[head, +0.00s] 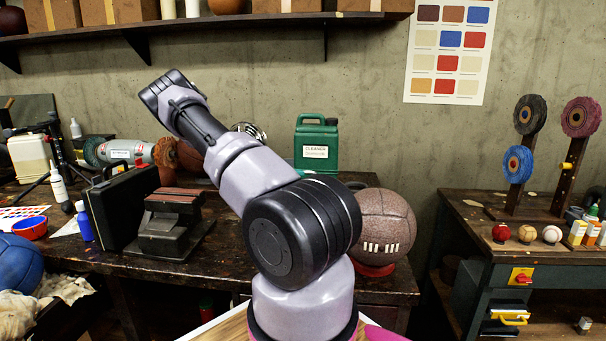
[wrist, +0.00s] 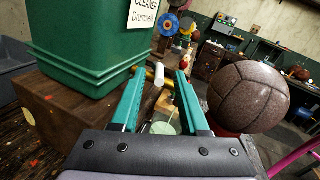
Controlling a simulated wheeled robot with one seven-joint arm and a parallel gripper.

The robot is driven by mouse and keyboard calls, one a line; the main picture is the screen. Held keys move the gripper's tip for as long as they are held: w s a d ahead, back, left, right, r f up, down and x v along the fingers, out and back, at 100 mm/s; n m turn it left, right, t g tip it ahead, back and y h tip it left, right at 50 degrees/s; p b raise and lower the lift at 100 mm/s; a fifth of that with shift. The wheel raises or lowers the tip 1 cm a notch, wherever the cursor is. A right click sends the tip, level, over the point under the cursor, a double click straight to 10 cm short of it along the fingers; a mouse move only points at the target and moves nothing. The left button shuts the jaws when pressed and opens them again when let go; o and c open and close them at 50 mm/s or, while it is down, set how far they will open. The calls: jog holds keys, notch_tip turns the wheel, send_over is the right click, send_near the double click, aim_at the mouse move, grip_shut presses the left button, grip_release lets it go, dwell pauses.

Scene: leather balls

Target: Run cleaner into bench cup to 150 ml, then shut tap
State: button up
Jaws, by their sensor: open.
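The green cleaner canister (head: 316,145) stands at the back of the dark bench in the head view, its lower part behind my arm. In the wrist view the canister (wrist: 85,45) is close at upper left, on a brown wooden block (wrist: 75,115). My gripper (wrist: 160,73) is open, its two teal fingers apart beside the canister's lower right. A white cylindrical piece (wrist: 159,76) with a yellow part shows between the fingertips; it may be the tap. A pale green round shape (wrist: 162,128) lies lower between the fingers; I cannot tell whether it is the cup. My gripper is hidden in the head view.
A brown leather ball (head: 385,225) on a red ring stands close to the right; it is also right of my fingers in the wrist view (wrist: 248,97). A black case (head: 120,205) and a dark metal block (head: 172,222) stand on the bench's left. A shelf runs above.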

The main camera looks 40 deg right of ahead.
jog(key=shift+v, duration=2.05)
dwell(6.0)
